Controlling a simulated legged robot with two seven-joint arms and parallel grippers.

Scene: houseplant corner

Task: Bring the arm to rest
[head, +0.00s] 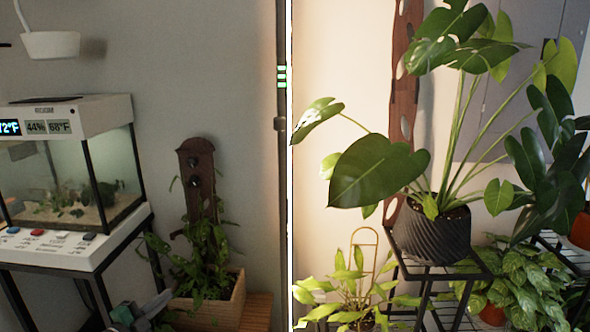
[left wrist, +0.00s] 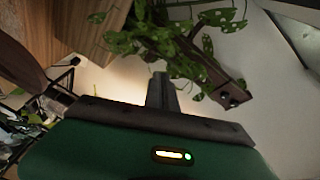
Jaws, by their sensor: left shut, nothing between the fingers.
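My left gripper (head: 160,299) shows at the bottom of the head view, low and left of centre, in front of the wooden planter. It is shut and empty. In the left wrist view its closed fingers (left wrist: 160,80) point up past the dark green housing, towards the leafy plant. Whether the fingers touch any leaves I cannot tell. My right gripper is in neither view.
A wooden planter (head: 222,300) with a trailing plant and dark post stands beside the gripper. A glass terrarium (head: 75,170) on a black stand is at left. A monstera in a black pot (head: 432,235) stands on a rack at right.

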